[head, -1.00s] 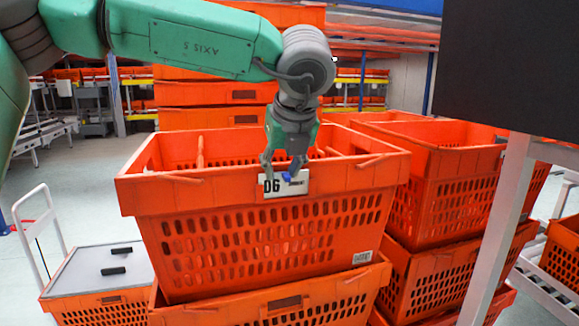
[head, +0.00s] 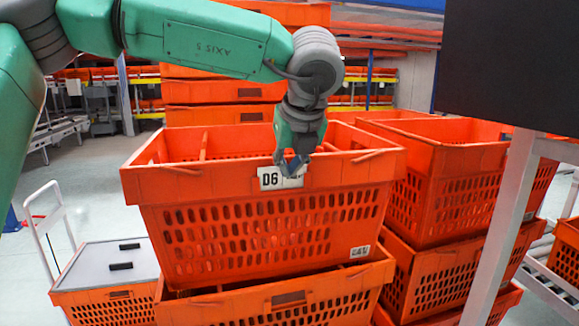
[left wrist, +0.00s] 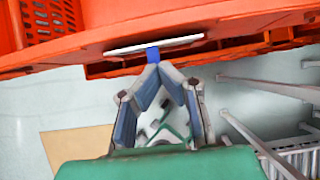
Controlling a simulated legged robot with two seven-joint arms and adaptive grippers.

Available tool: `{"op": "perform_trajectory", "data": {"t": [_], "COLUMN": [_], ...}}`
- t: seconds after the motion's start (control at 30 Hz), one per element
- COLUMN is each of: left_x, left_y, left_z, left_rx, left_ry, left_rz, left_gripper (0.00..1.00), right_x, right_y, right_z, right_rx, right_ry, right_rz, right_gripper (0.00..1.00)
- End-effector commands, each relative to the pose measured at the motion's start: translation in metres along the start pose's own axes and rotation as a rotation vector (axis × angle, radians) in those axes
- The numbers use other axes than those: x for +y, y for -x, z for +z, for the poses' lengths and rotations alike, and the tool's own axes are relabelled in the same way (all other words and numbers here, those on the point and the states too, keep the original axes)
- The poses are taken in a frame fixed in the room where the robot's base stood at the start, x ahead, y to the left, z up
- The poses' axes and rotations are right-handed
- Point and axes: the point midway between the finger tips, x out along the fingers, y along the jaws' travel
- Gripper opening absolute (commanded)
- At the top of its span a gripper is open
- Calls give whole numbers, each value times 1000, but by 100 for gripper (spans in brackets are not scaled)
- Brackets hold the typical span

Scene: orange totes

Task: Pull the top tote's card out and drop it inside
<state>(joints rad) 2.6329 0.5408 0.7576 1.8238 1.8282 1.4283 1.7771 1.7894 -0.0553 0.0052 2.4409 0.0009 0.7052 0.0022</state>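The top tote (head: 262,225) is orange and stands on another orange tote. A white card (head: 269,179) marked D6 sits at its front rim, and my fingers cover its right part. My left gripper (head: 291,170) is at the card, pointing down in the head view. In the left wrist view, the left gripper's fingertips (left wrist: 158,66) meet at the end of a blue tab (left wrist: 153,55) that sticks out from the card (left wrist: 153,44). The gripper looks shut on this tab. The card is still against the rim. My right gripper is not in view.
Other orange tote stacks stand to the right (head: 440,195) and behind (head: 225,92). A dark panel (head: 510,65) on a pale post (head: 497,235) stands at the right. A grey-lidded tote (head: 105,270) is at the lower left. The floor at left is partly clear.

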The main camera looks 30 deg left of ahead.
Motion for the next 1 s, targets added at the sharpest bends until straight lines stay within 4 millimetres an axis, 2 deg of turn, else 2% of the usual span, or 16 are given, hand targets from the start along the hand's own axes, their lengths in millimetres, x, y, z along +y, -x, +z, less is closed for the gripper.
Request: {"op": "perform_trajectory", "data": {"t": [1.0], "left_x": [-1], "left_y": [51], "left_z": [23], "left_rx": [-4], "left_ry": [-1], "left_rz": [-5], "left_gripper": [0], "right_x": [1], "right_y": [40], "right_z": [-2], "right_rx": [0], "right_ry": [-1], "right_rz": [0], "right_gripper": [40]}}
